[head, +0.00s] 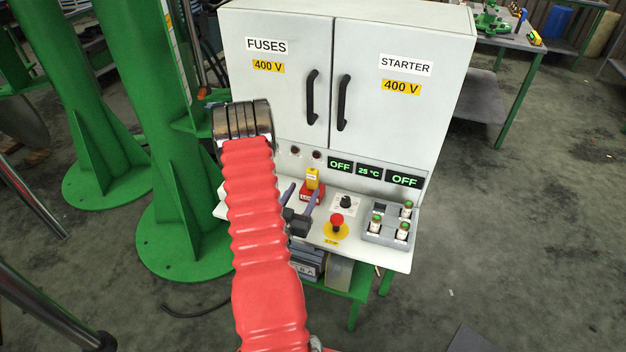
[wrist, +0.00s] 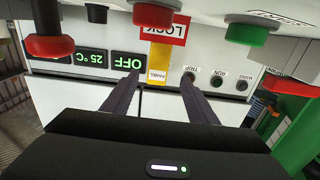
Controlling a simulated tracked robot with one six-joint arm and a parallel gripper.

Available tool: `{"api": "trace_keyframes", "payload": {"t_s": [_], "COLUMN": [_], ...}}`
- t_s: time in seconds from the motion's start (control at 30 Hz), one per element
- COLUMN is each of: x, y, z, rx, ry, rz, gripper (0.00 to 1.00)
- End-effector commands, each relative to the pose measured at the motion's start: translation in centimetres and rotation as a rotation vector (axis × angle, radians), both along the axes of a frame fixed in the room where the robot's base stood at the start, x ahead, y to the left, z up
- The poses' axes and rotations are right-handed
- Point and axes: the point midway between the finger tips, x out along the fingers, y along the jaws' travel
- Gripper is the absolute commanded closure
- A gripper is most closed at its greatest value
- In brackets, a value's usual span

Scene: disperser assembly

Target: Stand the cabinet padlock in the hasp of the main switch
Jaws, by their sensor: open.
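The yellow padlock (head: 312,178) stands upright on a red base (head: 306,194) on the console's ledge. In the wrist view, which is upside down, the padlock (wrist: 157,66) bears a PANEL label and the red LOCK plate (wrist: 178,31) shows beside it. My gripper (head: 302,190) is open; in the wrist view its fingers (wrist: 157,80) point toward the padlock, one on each side in the picture. I cannot tell whether the padlock is between them in depth. A black rotary knob on a white plate (head: 346,203) may be the main switch; I cannot make out its hasp.
A red mushroom button (head: 337,220) and a grey tray (head: 388,227) with several green-topped parts stand to the right. The grey cabinet (head: 350,85) rises behind. A red button (wrist: 153,13) and a green one (wrist: 247,34) show in the wrist view.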

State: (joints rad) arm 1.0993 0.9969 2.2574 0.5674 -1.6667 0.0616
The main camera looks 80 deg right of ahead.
Motion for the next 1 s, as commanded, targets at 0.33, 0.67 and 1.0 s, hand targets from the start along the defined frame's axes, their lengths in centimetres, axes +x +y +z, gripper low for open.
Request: {"api": "trace_keyframes", "payload": {"t_s": [0.33, 0.67, 1.0], "x": [-0.2, -0.6, -1.1], "y": [-1.2, -2.7, -6.3], "z": [0.0, 0.2, 0.3], "rx": [0.0, -0.001, 0.001], "ry": [0.001, 0.0, 0.002], "rz": [0.0, -0.003, -0.001], "gripper": [0.47, 0.47, 0.47]}}
